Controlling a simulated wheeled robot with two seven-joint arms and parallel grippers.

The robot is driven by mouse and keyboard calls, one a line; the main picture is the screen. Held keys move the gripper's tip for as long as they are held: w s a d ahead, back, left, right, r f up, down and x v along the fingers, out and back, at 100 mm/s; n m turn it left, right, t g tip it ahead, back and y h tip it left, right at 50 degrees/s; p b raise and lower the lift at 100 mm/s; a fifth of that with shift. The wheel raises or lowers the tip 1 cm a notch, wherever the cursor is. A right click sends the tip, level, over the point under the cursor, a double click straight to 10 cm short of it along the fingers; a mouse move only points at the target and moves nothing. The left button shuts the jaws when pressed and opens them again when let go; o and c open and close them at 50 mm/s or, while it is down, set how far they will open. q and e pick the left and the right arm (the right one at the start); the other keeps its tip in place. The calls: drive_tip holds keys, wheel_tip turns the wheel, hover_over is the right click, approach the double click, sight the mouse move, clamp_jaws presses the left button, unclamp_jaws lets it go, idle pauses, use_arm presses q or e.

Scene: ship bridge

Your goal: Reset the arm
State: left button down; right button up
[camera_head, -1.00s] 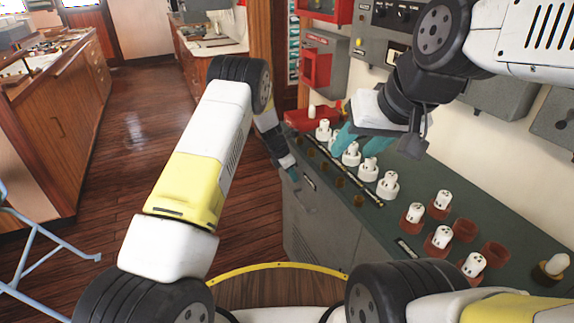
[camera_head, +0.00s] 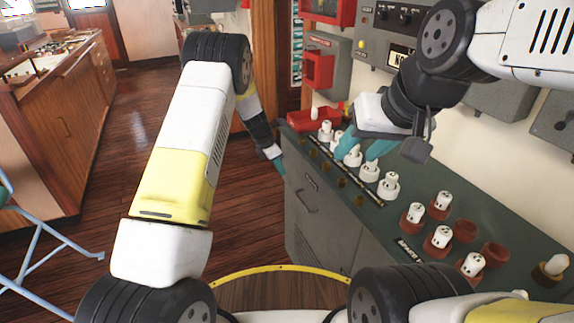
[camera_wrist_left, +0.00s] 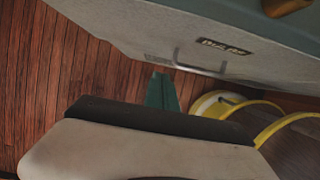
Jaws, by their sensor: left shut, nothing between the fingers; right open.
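My left arm reaches in from the left in the head view. My right gripper (camera_head: 365,151) is over the far part of the console top (camera_head: 428,201), with teal fingers apart among a row of white plugs (camera_head: 369,171). The hand partly hides the plugs, and I cannot tell whether the fingers touch any.
White plugs in red-brown sockets (camera_head: 440,237) stand on the near console top, beside an empty socket (camera_head: 466,230). A cabinet handle (camera_head: 307,202) sticks out near the left gripper. A blue metal frame (camera_head: 60,253) stands at lower left. The wood floor (camera_head: 130,140) between is clear.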

use_arm(q)
drive_tip(key=s+a+r+m+t, duration=0.1)
drive_tip(key=s+a+r+m, duration=0.3)
drive_tip(key=r, duration=0.5)
drive_tip(key=s+a+r+m, duration=0.25)
drive_tip(key=s+r, duration=0.35)
drive_tip(key=r, duration=0.3)
drive_tip(key=s+a+r+m+t, duration=0.15)
drive_tip(key=s+r+m, duration=0.3)
drive_tip(key=r, duration=0.45)
drive_tip(key=s+a+r+m+t+y, duration=0.1)
drive_tip(key=s+m, duration=0.5)
drive_tip(key=s, duration=0.6)
drive_tip(key=s+a+r+m+t, duration=0.1)
drive_tip(key=s+a+r+m, duration=0.3)
drive_tip(key=s, duration=0.8)
drive_tip(key=shift+a+m+y, duration=0.4)
drive_tip(key=shift+a+m, duration=0.25)
drive_tip(key=shift+m, duration=0.55)
